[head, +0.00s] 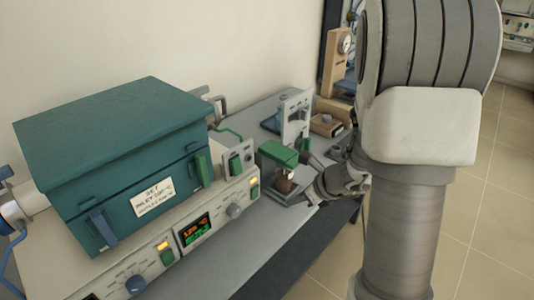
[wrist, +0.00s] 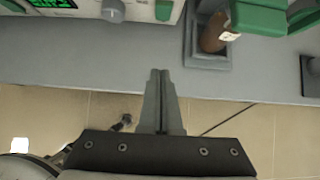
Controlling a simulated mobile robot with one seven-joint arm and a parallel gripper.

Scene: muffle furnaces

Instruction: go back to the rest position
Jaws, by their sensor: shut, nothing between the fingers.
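My gripper (wrist: 160,75) points up from the bottom of the wrist view. Its two grey fingers are together with nothing between them. The fingertips show over the front edge of the grey bench (wrist: 150,50), with tiled floor below. In the head view my arm stands upright on the right, and the wrist reaches left to the bench edge. The fingers are hard to make out there.
A teal furnace (head: 110,150) sits on a control unit with lit displays (head: 195,231) at the left. A small green-topped device (head: 278,153) holding a brown piece (head: 284,184) stands close to my wrist. Tiled floor (head: 490,215) is clear at the right.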

